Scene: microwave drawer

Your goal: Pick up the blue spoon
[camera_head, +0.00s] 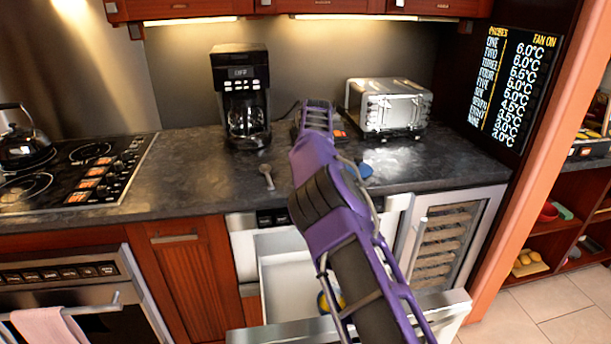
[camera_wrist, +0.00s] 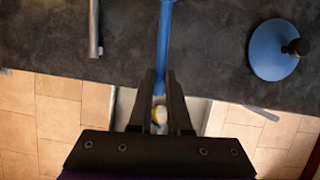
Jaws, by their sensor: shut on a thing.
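The blue spoon (camera_wrist: 163,45) shows in the wrist view as a straight blue handle running up from my fingers to the top edge. Its far end is cut off there. My gripper (camera_wrist: 161,78) is shut on the handle, with one dark finger on each side. The spoon lies over the dark counter in that view; I cannot tell its height above it. In the head view my purple arm reaches over the counter and hides the spoon and fingertips.
A blue lid with a dark knob (camera_wrist: 272,52) lies right of the spoon. A grey utensil (camera_head: 267,176) lies left. The coffee maker (camera_head: 241,95) and toaster oven (camera_head: 390,105) stand behind. Below, an open drawer (camera_head: 283,270) holds a yellow and blue item (camera_head: 324,302).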

